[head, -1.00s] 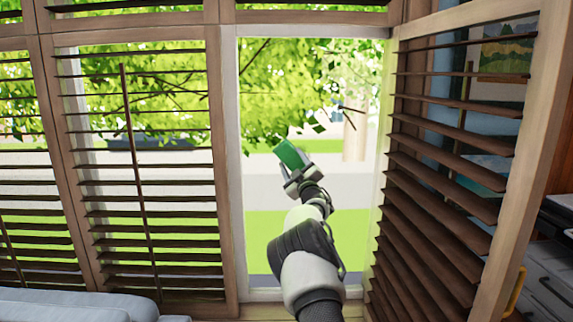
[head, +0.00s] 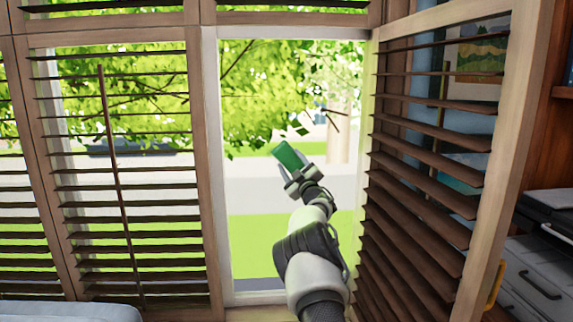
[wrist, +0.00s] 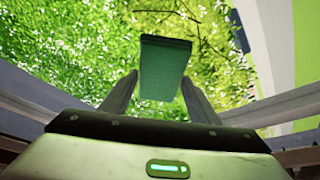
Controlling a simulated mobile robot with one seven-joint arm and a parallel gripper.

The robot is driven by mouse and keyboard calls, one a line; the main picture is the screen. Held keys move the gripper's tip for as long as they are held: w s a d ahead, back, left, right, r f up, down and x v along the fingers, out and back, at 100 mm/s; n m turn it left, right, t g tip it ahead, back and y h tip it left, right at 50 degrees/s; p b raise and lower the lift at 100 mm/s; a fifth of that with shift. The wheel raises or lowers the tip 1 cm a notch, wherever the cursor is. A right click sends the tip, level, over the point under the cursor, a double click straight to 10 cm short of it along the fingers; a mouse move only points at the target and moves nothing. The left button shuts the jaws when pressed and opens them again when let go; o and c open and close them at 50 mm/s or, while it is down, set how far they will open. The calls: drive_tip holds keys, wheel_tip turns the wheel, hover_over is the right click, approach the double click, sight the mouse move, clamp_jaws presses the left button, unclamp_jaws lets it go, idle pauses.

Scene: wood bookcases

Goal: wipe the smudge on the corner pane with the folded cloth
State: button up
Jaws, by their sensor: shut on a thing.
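The folded cloth (head: 288,155) is green and is held between the fingers of my gripper (head: 297,171). In the wrist view the cloth (wrist: 163,66) stands up between the two grey fingers of my gripper (wrist: 160,88), with its far end free. Behind it is the tall unshuttered pane (head: 252,212), with leaves, road and grass beyond. Thin dark marks (head: 333,119) show up and right of the cloth. I cannot tell whether they are the smudge or twigs outside. Whether the cloth touches the glass is also unclear.
An open louvred shutter (head: 430,185) stands close on the right of my arm. A closed-in louvred shutter (head: 135,190) covers the window on the left. Grey drawers (head: 535,275) are at the far right, and a pale blue cushioned seat (head: 70,311) at lower left.

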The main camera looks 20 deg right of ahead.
sight(281, 161)
drive_tip(key=shift+s+d, duration=0.2)
drive_tip(key=shift+d, duration=0.45)
drive_tip(key=shift+s+d, duration=0.2)
drive_tip(key=shift+d, duration=0.45)
drive_tip(key=shift+a+r+b, duration=0.1)
drive_tip(key=shift+b, duration=0.2)
drive_tip(key=shift+w+a+f+b, duration=0.1)
drive_tip(key=shift+w+a+b, duration=0.2)
drive_tip(key=shift+a+b, duration=0.45)
drive_tip(key=shift+w+a+f+b, duration=0.1)
drive_tip(key=shift+w+a+b, duration=0.25)
drive_tip(key=shift+a, duration=0.65)
drive_tip(key=shift+w+a+b, duration=0.2)
drive_tip(key=shift+a+b, duration=0.4)
drive_tip(key=shift+a, duration=0.3)
drive_tip(key=shift+w+a+r+b, duration=0.1)
drive_tip(key=shift+w+a+b, duration=0.25)
drive_tip(key=shift+a, duration=0.5)
drive_tip(key=shift+w+a+r+b, duration=0.1)
drive_tip(key=shift+w+a+b, duration=0.2)
drive_tip(key=shift+a, duration=0.6)
drive_tip(key=shift+w+a+b, duration=0.2)
drive_tip(key=shift+a+b, duration=0.2)
drive_tip(key=shift+a, duration=0.45)
drive_tip(key=shift+f, duration=0.1)
